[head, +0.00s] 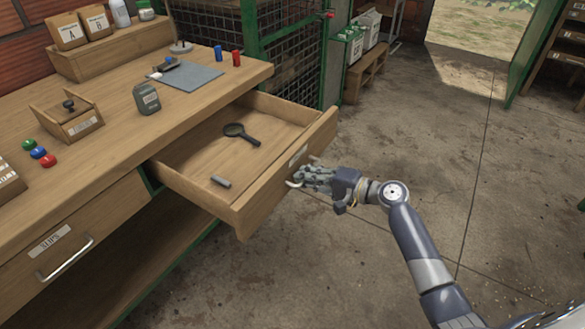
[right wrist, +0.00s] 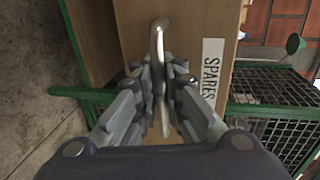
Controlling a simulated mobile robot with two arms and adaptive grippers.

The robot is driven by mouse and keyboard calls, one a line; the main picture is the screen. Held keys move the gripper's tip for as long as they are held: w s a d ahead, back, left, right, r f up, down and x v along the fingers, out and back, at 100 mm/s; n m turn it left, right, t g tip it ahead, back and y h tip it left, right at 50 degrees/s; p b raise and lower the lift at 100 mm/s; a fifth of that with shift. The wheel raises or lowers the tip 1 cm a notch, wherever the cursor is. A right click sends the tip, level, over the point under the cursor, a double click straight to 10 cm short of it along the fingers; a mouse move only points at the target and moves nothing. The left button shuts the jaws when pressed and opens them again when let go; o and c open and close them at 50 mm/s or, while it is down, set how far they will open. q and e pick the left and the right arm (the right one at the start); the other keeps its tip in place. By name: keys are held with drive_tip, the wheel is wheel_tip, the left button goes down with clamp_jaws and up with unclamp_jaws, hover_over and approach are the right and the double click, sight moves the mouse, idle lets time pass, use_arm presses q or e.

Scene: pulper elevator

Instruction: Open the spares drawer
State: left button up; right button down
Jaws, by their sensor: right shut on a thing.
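The spares drawer (head: 205,165) stands pulled well out from the wooden workbench in the head view. A black magnifying glass (head: 241,133) and a small grey piece (head: 220,182) lie inside it. My right gripper (head: 308,178) is shut on the drawer's metal handle at its front. In the right wrist view the handle (right wrist: 157,45) runs between the fingers of my gripper (right wrist: 162,90), beside the white SPARES label (right wrist: 210,68). The fingers hide part of the handle. My left gripper is not in view.
The slips drawer (head: 100,225) is shut at lower left. The bench top (head: 110,150) carries a dark tin (head: 146,98), a grey mat (head: 188,76) and a small wooden box (head: 68,120). A green mesh cage (head: 285,60) stands behind. The concrete floor (head: 400,130) at right is clear.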

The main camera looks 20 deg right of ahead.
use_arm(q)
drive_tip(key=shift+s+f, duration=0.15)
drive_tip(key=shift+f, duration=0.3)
use_arm(e)
drive_tip(key=v, duration=0.3)
drive_tip(key=shift+s+d+f, duration=0.2)
drive_tip(key=shift+s+f, duration=0.05)
drive_tip(key=c, duration=2)
unclamp_jaws()
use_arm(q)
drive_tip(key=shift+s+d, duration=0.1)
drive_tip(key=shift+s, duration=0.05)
use_arm(e)
drive_tip(key=v, duration=1.2)
